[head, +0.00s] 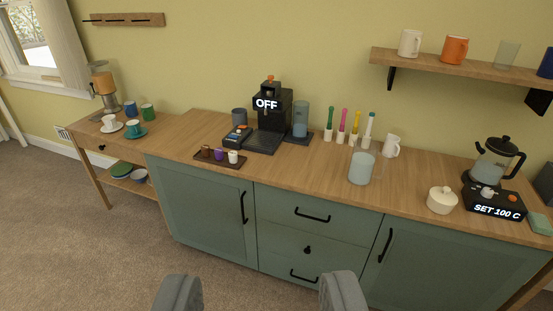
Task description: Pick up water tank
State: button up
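A black coffee machine (265,136) stands on the counter (190,128) against the wall and shows the word OFF. A translucent blue-grey cylinder (300,119), which looks like the water tank, stands upright at the machine's right side. I cannot tell whether it is attached to the machine. A clear jug (361,168) with pale contents stands nearer the counter's front edge, to the right. My gripper (260,293) is open and empty at the bottom of the view, in front of and well away from the counter. Only its two grey fingers show.
Several colored-handled tools (342,132) stand right of the tank. A mug shelf (475,67) hangs above. Carpet (95,240) is clear.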

aim_at(301, 108)
jog(key=z, duration=0.05)
jog(key=i, duration=3)
jog(key=z, duration=0.7)
